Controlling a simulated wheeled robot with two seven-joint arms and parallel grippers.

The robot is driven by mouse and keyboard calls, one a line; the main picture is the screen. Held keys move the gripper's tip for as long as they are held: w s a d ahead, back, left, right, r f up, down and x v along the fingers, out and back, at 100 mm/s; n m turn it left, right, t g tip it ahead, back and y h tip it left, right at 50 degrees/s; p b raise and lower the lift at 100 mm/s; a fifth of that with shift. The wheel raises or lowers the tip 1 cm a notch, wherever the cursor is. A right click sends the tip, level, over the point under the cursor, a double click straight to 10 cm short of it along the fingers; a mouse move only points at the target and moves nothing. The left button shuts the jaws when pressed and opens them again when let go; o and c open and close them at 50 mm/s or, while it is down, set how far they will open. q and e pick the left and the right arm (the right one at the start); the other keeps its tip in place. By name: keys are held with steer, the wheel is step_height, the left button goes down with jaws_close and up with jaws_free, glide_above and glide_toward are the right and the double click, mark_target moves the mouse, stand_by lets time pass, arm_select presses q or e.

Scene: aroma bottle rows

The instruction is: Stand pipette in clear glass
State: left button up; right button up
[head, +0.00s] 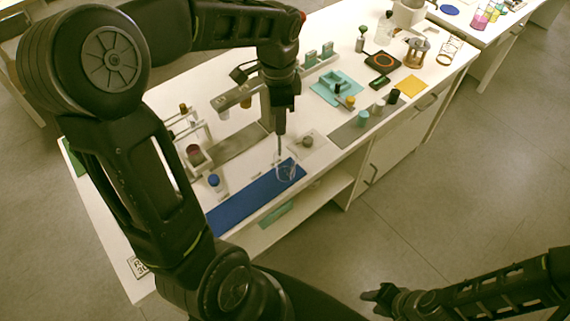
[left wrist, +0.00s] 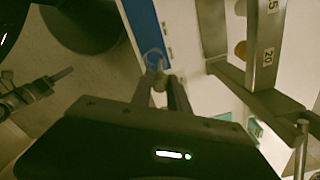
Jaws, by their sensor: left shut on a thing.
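The clear glass (head: 287,172) stands on the right end of the blue mat (head: 245,202). My left gripper (head: 281,128) points down above the glass and is shut on the thin pipette (head: 279,146), which hangs roughly upright with its lower end close over or at the glass's mouth; I cannot tell if it is inside. In the left wrist view the pipette's grey bulb (left wrist: 160,82) shows between the fingers, with the glass rim (left wrist: 153,57) beyond. My right gripper (head: 372,297) is low at the right, away from the table; its opening is unclear.
A small grey-topped jar (head: 308,142) stands close right of the glass. A blue-capped bottle (head: 214,182) is to the left. A rack with hanging bottles (head: 232,98) is behind. A teal tray (head: 335,88) lies further right. The table's front edge is near the glass.

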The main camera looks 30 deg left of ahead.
arm_select(q)
steer(key=shift+f+b, duration=2.35)
steer(key=shift+f, duration=0.7)
steer(key=o, duration=0.8)
steer(key=shift+r, duration=0.1)
step_height(320, 180, up, 8)
steer(key=shift+f, duration=0.1)
steer(key=shift+w, duration=0.1)
